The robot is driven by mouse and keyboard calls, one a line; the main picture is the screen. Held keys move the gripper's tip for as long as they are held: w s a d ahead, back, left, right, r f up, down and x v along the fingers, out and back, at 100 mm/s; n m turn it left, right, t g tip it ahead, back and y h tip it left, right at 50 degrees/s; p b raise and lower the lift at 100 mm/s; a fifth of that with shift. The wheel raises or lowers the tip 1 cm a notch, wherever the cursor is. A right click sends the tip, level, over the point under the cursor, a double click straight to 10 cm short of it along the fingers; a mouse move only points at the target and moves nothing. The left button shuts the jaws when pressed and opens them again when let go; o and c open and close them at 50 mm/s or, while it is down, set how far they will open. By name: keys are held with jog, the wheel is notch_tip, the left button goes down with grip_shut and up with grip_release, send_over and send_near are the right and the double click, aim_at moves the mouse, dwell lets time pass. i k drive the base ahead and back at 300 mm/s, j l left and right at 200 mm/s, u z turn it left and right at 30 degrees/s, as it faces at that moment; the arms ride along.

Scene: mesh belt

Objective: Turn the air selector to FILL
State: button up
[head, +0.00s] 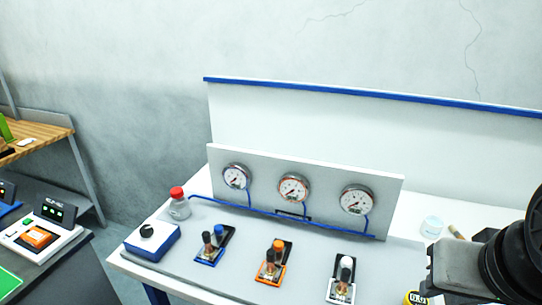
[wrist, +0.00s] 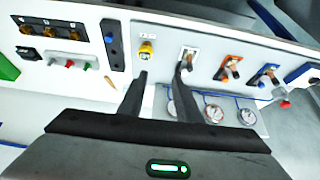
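No readable label FILL shows, so I cannot tell for sure which control is the air selector. A yellow knob (wrist: 146,50) on a white marked plate is in the wrist view, just beyond my left finger. A blue box with a black knob (head: 148,232) stands at the bench's left end. My gripper (wrist: 162,75) is open and empty, its two dark fingers apart. In the head view only my dark wrist shows at right; the fingertips are hidden.
Blue (head: 214,244), orange (head: 272,262) and white (head: 342,280) lever valves stand before a panel with three gauges (head: 293,188). A red-capped bottle (head: 179,204) stands left. The wrist view shows several small knobs (wrist: 70,63) farther left.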

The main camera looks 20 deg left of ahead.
aim_at(147, 231)
jog(key=u, duration=1.95)
jog(key=z, duration=0.35)
jog(key=i+j+z, duration=0.1)
jog(key=z, duration=0.3)
jog(key=j+z, duration=0.15)
jog(key=z, duration=0.2)
jog(key=i+j+z, duration=0.15)
jog(key=j+z, duration=0.2)
jog(key=j, duration=0.2)
jog(key=j+z, duration=0.3)
jog(key=j, duration=0.25)
jog(key=j+z, duration=0.1)
jog(key=j, duration=0.65)
jog(key=i+j, duration=0.1)
jog(key=j, duration=0.65)
jog(key=z, duration=0.05)
